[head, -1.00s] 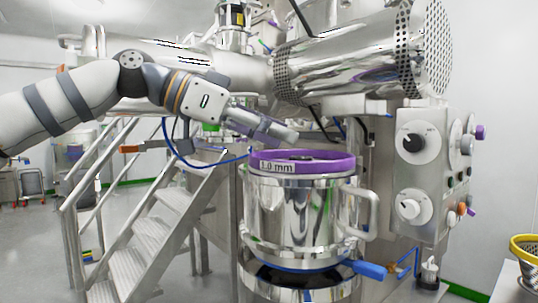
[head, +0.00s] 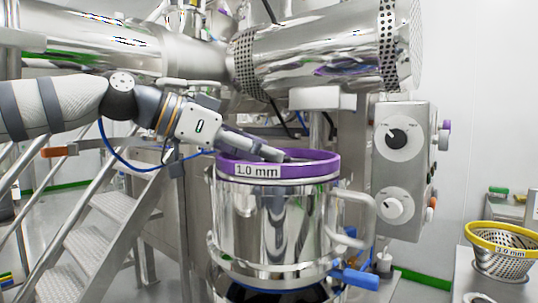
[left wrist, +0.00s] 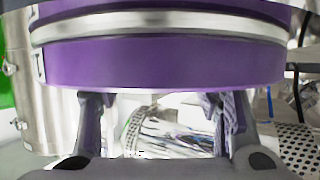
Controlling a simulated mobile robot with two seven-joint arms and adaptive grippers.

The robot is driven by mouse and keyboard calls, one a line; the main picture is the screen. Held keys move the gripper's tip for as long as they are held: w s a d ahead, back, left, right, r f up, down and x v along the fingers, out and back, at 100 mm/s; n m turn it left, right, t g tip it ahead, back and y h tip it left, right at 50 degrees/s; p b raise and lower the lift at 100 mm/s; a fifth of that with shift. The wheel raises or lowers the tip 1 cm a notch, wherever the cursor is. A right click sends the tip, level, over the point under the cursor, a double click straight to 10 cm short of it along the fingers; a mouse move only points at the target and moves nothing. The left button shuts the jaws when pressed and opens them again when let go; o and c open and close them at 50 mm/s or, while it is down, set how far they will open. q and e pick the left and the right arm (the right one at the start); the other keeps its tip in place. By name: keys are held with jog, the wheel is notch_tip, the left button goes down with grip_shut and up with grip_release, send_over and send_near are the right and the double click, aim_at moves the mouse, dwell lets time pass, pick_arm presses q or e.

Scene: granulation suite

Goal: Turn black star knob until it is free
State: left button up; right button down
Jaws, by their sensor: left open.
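A purple ring labelled 1.0 mm (head: 313,167) sits on top of a shiny steel vessel (head: 270,222). My left gripper (head: 280,155) reaches over the ring's left rim from the left, with its fingertips inside or just above the ring. In the left wrist view the ring's purple side (left wrist: 165,62) fills the top, and my left gripper's two fingers (left wrist: 162,110) stand wide apart with nothing between them. A small dark patch shows by the fingertips in the head view; I cannot tell whether it is the black star knob. The right gripper is not in view.
A control panel (head: 400,170) with dials stands right of the vessel. A blue-handled part (head: 357,278) sticks out low at the right. Steel steps (head: 105,225) stand at left. A yellow-rimmed basket (head: 505,240) sits on a table at far right. A large steel drum hangs above.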

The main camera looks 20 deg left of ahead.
pick_arm(q)
jog(key=shift+x, duration=1.05)
jog(key=c, duration=1.2)
jog(key=shift+o, duration=0.2)
jog(key=shift+s+d+n+t+y, duration=0.1)
jog(key=shift+s+n+t+y, duration=0.05)
jog(key=shift+n+t+y, duration=0.45)
jog(key=shift+n+y, duration=0.1)
jog(key=shift+n, duration=0.1)
jog(key=o, duration=1.2)
jog(key=shift+c, duration=0.2)
